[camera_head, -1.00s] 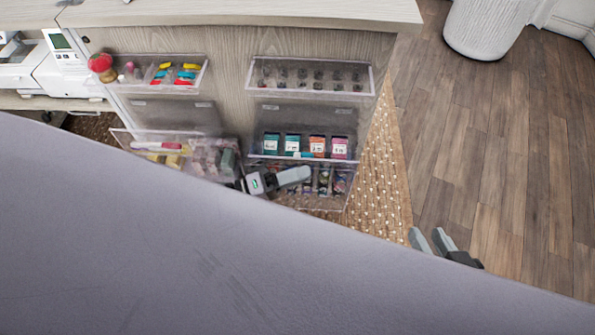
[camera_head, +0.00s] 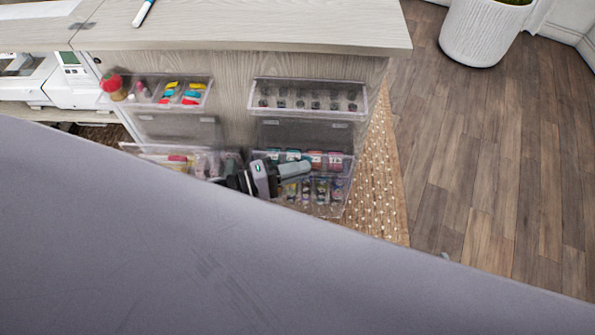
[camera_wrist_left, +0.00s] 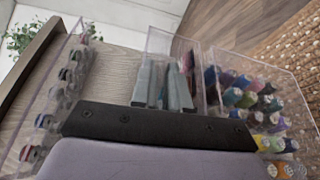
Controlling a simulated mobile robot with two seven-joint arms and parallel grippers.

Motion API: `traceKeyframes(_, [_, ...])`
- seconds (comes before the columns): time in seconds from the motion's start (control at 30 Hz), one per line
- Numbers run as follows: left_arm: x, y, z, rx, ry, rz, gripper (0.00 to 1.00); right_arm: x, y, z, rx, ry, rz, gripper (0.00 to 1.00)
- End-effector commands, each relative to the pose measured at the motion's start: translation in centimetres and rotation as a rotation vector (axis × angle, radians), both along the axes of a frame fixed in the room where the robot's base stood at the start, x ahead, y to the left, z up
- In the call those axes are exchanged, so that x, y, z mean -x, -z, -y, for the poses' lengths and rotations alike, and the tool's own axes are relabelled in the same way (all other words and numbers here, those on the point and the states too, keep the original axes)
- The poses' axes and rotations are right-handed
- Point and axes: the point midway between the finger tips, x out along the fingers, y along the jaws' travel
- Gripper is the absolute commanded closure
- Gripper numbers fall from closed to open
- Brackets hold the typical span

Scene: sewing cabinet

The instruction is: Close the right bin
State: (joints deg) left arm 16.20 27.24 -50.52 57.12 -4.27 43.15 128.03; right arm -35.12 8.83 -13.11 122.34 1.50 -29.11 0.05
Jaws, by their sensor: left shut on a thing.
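The right bin (camera_head: 344,190), clear plastic with thread spools and colored labelled packs, is at the lower right of the cabinet side in the head view. It stands out from the cabinet, open at the top. Its spools and clear wall also show at the right of the left wrist view (camera_wrist_left: 213,75). My left gripper (camera_head: 303,169) reaches in from the left over the bin. In the wrist view its grey fingers (camera_wrist_left: 168,88) are close together at a clear plastic edge, seemingly the bin's wall; the exact contact is hidden.
A clear bin of small dark items (camera_head: 310,98) is above the right bin. A left bin (camera_head: 160,152) stands open beside it, with another bin (camera_head: 182,92) above. The cabinet top (camera_head: 250,25) overhangs them.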

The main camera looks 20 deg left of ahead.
Motion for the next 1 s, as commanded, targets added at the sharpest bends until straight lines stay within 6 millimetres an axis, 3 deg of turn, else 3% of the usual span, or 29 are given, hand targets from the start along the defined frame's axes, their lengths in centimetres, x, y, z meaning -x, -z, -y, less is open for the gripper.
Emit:
traceKeyframes(0.77, [-0.61, -0.22, -0.43, -0.006, -0.005, 0.003, 1.0, 0.11, 0.09, 0.25, 0.001, 0.006, -0.004, 0.65])
traceKeyframes(0.8, [-0.62, -0.23, -0.44, -0.006, -0.005, 0.003, 0.82, 0.11, 0.09, 0.25, 0.001, 0.006, -0.004, 0.65])
traceKeyframes(0.87, [-0.62, -0.24, -0.43, -0.006, -0.005, 0.003, 0.65, 0.12, 0.1, 0.24, 0.001, 0.006, -0.005, 0.65])
traceKeyframes(1.0, [-0.54, -0.22, -0.31, -0.004, -0.003, 0.003, 0.65, 0.14, 0.12, 0.22, 0.0, 0.005, -0.005, 0.65])
